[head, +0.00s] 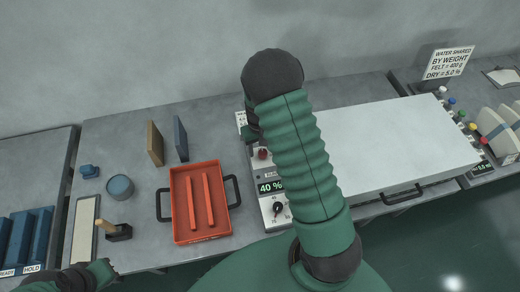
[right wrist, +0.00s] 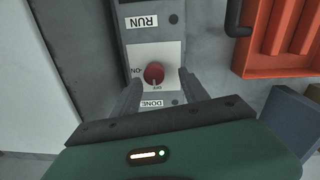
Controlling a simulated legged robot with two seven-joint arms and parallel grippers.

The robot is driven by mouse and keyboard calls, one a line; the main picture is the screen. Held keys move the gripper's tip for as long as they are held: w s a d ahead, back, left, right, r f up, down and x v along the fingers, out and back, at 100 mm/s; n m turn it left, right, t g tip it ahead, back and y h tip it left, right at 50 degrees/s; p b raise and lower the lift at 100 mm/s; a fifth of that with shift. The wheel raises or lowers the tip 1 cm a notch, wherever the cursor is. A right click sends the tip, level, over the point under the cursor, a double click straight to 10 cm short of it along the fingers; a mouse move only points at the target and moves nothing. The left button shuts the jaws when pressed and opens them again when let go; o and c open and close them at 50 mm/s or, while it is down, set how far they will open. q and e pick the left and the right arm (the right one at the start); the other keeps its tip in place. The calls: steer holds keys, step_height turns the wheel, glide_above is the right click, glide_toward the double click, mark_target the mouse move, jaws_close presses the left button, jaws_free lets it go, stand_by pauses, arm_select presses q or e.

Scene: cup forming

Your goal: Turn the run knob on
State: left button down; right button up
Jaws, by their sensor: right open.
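The red run knob (right wrist: 154,73) sits on a pale plate, with a RUN label (right wrist: 141,21) on the panel, ON at one side and OFF at its edge nearest my gripper. Its pointer is too small to read surely. The knob also shows in the head view (head: 262,154), left of my right arm. My right gripper (right wrist: 160,88) is open, its fingers on either side of the knob's near edge; I cannot tell whether they touch it. In the head view it is mostly hidden behind my arm. Part of my left gripper (head: 98,272) shows at the lower left; its fingers are unclear.
A dial panel with a 40 % display (head: 270,187) stands below the knob. An orange tray (head: 181,235) with two bars lies to the left. A large white-topped unit (head: 390,145) is to the right. A DONE label (right wrist: 152,103) is close to my fingers.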

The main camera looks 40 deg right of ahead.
steer(key=shift+s+f, duration=0.25)
steer(key=shift+f, duration=0.65)
steer(key=shift+d+f, duration=0.35)
steer(key=shift+d, duration=0.3)
steer(key=shift+c, duration=0.9)
steer(key=shift+w+a+r, duration=0.1)
steer(key=shift+a, duration=0.2)
steer(key=c, duration=0.7)
jaws_close()
